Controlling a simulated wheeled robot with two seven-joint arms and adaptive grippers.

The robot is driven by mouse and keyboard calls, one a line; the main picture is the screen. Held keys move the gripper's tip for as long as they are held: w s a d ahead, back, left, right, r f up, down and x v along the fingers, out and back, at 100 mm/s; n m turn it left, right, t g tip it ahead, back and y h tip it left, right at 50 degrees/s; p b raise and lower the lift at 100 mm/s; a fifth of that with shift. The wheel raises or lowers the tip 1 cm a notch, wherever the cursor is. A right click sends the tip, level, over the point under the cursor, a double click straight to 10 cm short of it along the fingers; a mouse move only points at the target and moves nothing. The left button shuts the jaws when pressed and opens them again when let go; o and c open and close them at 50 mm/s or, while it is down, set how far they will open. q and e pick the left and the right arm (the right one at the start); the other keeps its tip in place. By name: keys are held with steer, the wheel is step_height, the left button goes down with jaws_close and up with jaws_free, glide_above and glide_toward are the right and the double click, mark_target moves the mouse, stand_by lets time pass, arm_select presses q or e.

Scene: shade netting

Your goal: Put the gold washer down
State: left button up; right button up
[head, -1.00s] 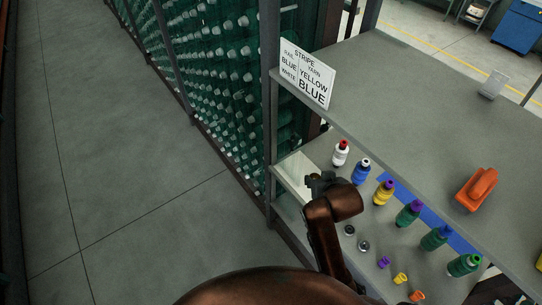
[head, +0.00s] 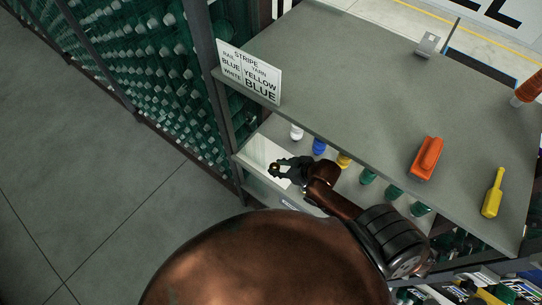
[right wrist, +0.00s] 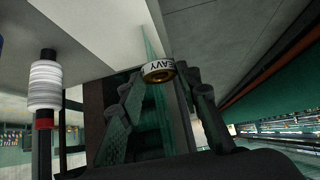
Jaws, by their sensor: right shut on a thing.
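The gold washer (right wrist: 158,74) is a short gold ring with a white band lettered "EAVY" in the right wrist view. It sits between the fingertips of my right gripper (right wrist: 162,82), which is shut on it. In the head view the right gripper (head: 277,170) reaches left, and a small gold spot, the washer, shows at its tips. The gripper is over a pale white panel (head: 256,153) at the left end of the lower shelf. I cannot tell whether the washer touches anything below. My left gripper is not in view.
The upper shelf (head: 330,60) overhangs close beyond the gripper. Capped bobbins, white (head: 297,132), blue (head: 319,146) and several green, stand under it. A lettered sign (head: 248,72) and a post (head: 203,70) stand at the left. An orange tool (head: 427,158) lies on the upper shelf.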

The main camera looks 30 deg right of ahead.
steer(key=s, duration=0.2)
steer(key=p, duration=0.1)
glide_above(268, 157)
steer(key=s, duration=0.4)
steer(key=f, duration=0.9)
steer(key=shift+d+f, duration=0.2)
steer(key=shift+d, duration=0.15)
steer(key=shift+w+d+f, duration=0.1)
steer(key=shift+w+f, duration=0.3)
steer(key=shift+f, duration=0.05)
step_height(268, 157, down, 3)
steer(key=shift+w+f, duration=0.15)
steer(key=o, duration=1.3)
steer(key=shift+f, duration=0.15)
